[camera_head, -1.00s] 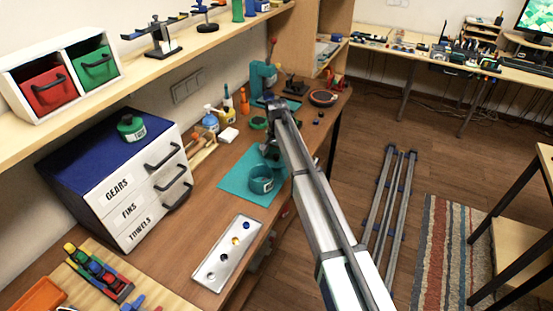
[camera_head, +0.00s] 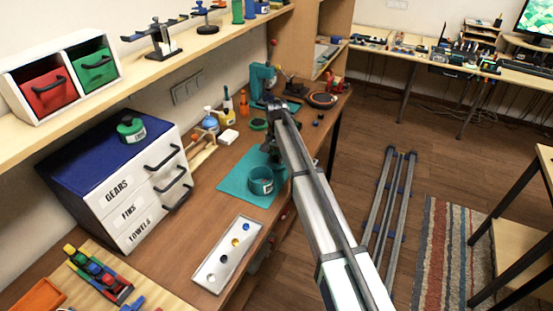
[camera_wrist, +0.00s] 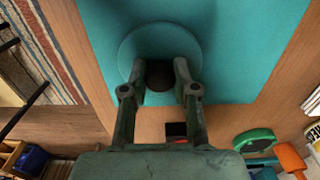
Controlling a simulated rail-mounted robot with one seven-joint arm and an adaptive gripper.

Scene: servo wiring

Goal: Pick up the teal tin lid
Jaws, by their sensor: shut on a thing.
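The teal tin lid (camera_wrist: 160,38) shows in the wrist view as a round disc over a teal mat (camera_wrist: 240,50). My gripper (camera_wrist: 161,72) is shut on its dark knob (camera_wrist: 160,76), with one finger on each side. In the head view my gripper (camera_head: 270,150) is over the far part of the mat, partly hidden by my arm, and I cannot make out the lid clearly there. A teal tin (camera_head: 261,184) with a pale label stands on the mat. The wrist view does not show how far the lid is above what lies under it.
A white tray (camera_head: 212,276) with small round parts lies nearer. A drawer unit (camera_head: 105,180) with a green tin (camera_head: 130,130) on top stands left. Bottles and a green round lid (camera_wrist: 255,141) lie past the mat. The mat's left part is bare.

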